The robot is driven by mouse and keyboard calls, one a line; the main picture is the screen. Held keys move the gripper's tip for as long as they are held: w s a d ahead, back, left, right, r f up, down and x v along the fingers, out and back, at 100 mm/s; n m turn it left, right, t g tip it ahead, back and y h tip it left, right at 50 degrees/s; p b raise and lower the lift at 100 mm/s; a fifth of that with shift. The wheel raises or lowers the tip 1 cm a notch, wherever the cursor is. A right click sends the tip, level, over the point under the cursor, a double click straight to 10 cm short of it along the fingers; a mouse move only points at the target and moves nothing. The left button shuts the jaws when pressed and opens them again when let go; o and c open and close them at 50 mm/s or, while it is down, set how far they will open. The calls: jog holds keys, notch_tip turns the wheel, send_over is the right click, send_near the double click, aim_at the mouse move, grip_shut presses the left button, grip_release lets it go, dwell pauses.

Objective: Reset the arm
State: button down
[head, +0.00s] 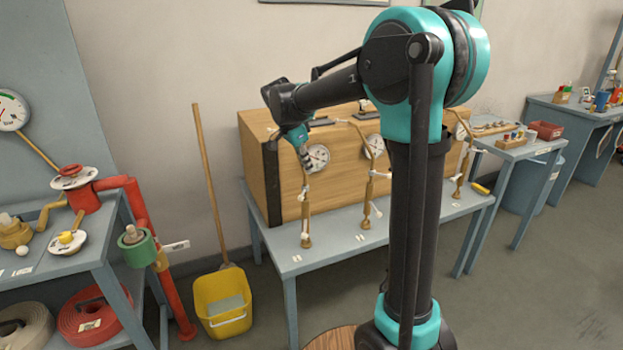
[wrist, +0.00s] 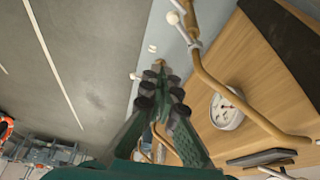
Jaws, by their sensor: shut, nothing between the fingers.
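My arm stands in the middle of the head view and reaches left. My gripper (head: 306,160) is shut and empty in front of the wooden cabinet (head: 340,205). In the head view its tip is at the top of the left brass pipe (head: 305,215), close to a round white gauge (head: 318,157); I cannot tell if it touches. In the wrist view my gripper (wrist: 161,70) shows with its fingers together. A brass pipe with a white knob (wrist: 191,50) and a white gauge (wrist: 226,112) are to its right there.
The cabinet and several brass pipes stand on a grey-blue table (head: 335,250). A yellow bucket (head: 223,302) and a broom are left of it. A bench with red valves (head: 87,200) is at far left. More tables stand at right. The floor at right is clear.

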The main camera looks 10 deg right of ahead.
jog(key=shift+a+r, duration=0.2)
jog(key=shift+r, duration=0.4)
jog(key=s+d+f+n+t+y, duration=0.1)
jog(key=s+d+f+n, duration=0.3)
jog(key=s, duration=0.5)
jog(key=s+d+f+n+y, duration=0.1)
jog(key=s+d+f+n, duration=0.3)
jog(key=s+f, duration=0.5)
jog(key=s+d+f+n+t+y, duration=0.1)
jog(key=s+d+f+n, duration=0.2)
jog(key=s, duration=0.6)
notch_tip(320, 180, down, 3)
jog(key=shift+d+f+n+t+y, duration=0.2)
jog(key=shift+d+n+t+y, duration=0.15)
jog(key=shift+n, duration=0.85)
jog(key=shift+w+d, duration=0.1)
jog(key=shift+d, duration=0.05)
